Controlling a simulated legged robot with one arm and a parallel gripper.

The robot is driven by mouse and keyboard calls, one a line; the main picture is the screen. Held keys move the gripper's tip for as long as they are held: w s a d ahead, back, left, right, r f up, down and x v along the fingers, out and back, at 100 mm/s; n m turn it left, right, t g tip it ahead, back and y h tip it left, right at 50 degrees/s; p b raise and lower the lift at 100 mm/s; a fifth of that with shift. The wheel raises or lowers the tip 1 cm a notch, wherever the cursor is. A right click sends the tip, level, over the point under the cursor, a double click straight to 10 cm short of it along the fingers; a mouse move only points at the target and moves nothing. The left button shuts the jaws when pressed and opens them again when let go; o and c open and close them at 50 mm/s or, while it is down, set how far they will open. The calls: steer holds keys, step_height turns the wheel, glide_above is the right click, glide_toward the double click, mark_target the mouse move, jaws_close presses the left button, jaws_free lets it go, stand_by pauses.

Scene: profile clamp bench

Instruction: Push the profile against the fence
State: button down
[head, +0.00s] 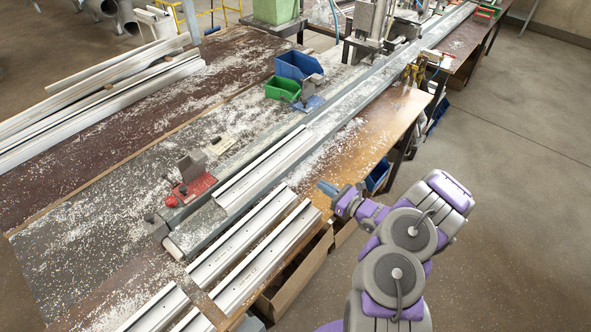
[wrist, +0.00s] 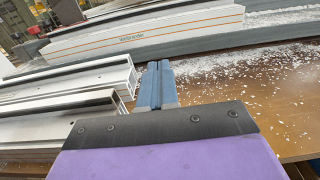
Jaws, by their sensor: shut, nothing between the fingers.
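A white aluminium profile (head: 268,168) lies lengthwise on the grey rail of the bench, beside the red clamp (head: 190,188). In the wrist view the profile (wrist: 150,35) shows its long side with an orange stripe, across the upper part. A raised grey strip (head: 240,157), apparently the fence, runs along its far side; I cannot tell whether they touch. My gripper (head: 328,188) is shut and empty, over the near edge of the bench, to the right of the profile. In the wrist view its blue fingers (wrist: 157,72) point at the profile's side, apparently apart from it.
Loose profiles (head: 243,236) lie on the near side of the bench, left of my gripper. Blue (head: 298,66) and green (head: 282,88) bins stand farther along. White chips cover much of the wooden top (head: 368,125). More profiles are stacked at left (head: 95,95).

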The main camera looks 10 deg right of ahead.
steer(key=b, duration=0.2)
glide_toward(288, 163)
steer(key=x, duration=0.5)
steer(key=shift+a+f, duration=0.2)
steer(key=shift+a, duration=0.05)
steer(key=shift+w+a, duration=0.35)
steer(key=shift+w, duration=0.2)
steer(key=shift+w+d+r, duration=0.1)
steer(key=shift+w, duration=0.05)
steer(key=shift+b+x, duration=0.9)
steer(key=shift+x, duration=0.6)
steer(key=shift+r, duration=0.15)
